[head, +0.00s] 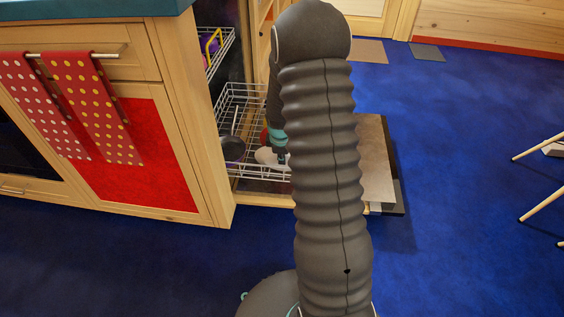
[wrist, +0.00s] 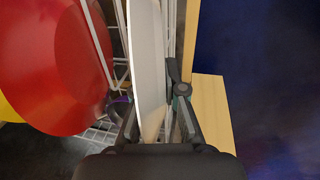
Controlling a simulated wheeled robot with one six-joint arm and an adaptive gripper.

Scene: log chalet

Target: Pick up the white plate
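The white plate (wrist: 148,55) stands on edge in the wrist view, seen nearly edge-on, its lower part running down between my fingers. My gripper (wrist: 158,112) is open around it, one finger on each side; a gap shows on the right, and I cannot tell whether the left finger touches. In the head view a pale part of the plate (head: 265,156) shows low in the dishwasher rack. My gripper (head: 281,154) is beside it there, mostly hidden behind my own arm.
A large red plate (wrist: 65,65) stands left of the white plate, with white rack wires (wrist: 98,45) between them. A wooden edge (wrist: 212,105) is close on the right. Blue floor (head: 450,120) is open to the right.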

